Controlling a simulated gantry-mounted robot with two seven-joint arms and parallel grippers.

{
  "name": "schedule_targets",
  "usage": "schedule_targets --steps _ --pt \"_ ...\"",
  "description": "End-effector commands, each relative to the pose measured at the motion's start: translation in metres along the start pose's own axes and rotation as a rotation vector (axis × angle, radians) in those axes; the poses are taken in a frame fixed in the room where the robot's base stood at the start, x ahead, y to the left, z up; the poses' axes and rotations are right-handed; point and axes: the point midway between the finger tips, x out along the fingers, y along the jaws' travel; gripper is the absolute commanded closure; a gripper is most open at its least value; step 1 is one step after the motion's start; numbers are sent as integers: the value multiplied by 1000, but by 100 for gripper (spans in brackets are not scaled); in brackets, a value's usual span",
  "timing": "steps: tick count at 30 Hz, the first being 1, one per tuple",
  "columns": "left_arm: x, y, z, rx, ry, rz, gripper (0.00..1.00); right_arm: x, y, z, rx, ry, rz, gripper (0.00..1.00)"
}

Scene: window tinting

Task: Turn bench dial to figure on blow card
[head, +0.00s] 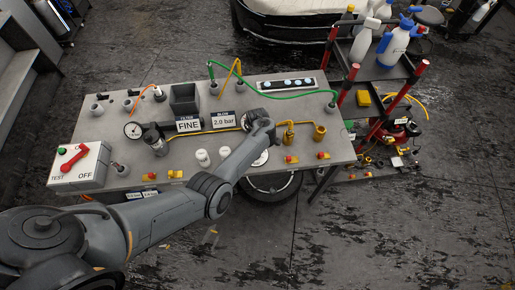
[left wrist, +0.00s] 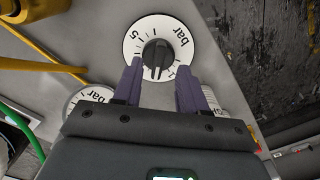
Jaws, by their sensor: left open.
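The bench dial (left wrist: 136,41) is a white disc with "bar" and figures around a black knob (left wrist: 157,55) in the left wrist view. In the head view, the dial (head: 261,159) shows partly below my left wrist. My left gripper (left wrist: 158,76) is open, with its two purple fingers reaching toward the dial, one on each side of the knob's lower end. I cannot tell whether they touch it. In the head view the wrist hides the fingers. The blow card (head: 223,120) stands on the bench and reads 2.0 bar. My right gripper is not in view.
The grey bench (head: 325,143) carries a filter card (head: 188,125) reading FINE, a round gauge (head: 133,130), yellow pipes (head: 319,132), a green hose (head: 290,96) and a TEST/OFF box (head: 80,166). A second bar-marked dial (left wrist: 88,98) is partly hidden by my gripper. A bottle rack stands right.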

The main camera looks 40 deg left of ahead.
Motion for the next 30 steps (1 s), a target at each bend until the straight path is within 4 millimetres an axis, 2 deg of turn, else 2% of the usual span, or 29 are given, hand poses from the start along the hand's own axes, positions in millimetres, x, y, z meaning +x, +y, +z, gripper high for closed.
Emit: schedule_targets --steps 1,6,12,30 --pt "-12 0 0 0 0 3 58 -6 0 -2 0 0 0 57" --pt "-38 0 0 1 0 2 58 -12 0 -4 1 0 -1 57" --pt "-56 0 0 0 0 0 58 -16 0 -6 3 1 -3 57" --pt "-57 -3 0 0 -1 -5 58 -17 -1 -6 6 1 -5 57"
